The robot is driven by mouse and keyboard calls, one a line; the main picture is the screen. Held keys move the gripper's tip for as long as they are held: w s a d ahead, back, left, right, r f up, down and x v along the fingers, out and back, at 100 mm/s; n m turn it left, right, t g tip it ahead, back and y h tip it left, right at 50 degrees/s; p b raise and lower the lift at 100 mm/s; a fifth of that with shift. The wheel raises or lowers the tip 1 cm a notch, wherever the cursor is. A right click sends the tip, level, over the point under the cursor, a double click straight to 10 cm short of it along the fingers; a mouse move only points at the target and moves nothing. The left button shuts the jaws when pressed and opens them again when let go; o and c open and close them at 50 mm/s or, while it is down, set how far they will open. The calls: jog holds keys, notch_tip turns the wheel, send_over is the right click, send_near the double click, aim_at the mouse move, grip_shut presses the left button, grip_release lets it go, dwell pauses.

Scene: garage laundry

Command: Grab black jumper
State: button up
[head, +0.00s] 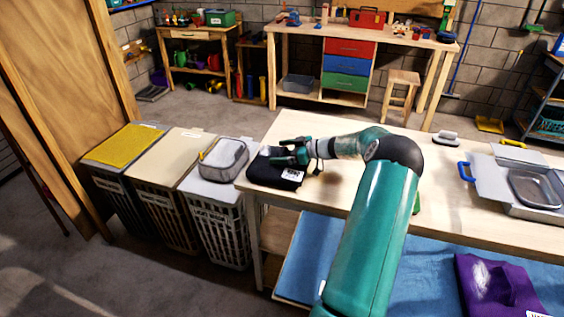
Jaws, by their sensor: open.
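A folded black garment (268,177) with a white label lies on the left end of the pale wooden table (340,190); it looks like the black jumper. My gripper (282,156) is over its upper part, with the teal fingers pointing left. The fingers are open. I cannot tell whether they touch the cloth. My arm reaches in from the lower right, and the gripper hides a little of the garment.
Lidded laundry baskets (170,205) stand left of the table; a grey mesh container (223,160) sits on the nearest one. A grey tray (535,188) is at the table's right. A purple garment (490,285) lies on a blue surface (420,270) in front.

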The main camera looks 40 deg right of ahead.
jog(key=c, duration=1.3)
jog(key=shift+c, duration=0.2)
jog(key=shift+r, duration=0.2)
jog(key=shift+r, duration=0.65)
jog(key=s+a+r, duration=0.8)
jog(key=s+r, duration=0.3)
jog(key=shift+a+r, duration=0.2)
jog(key=shift+a, duration=0.15)
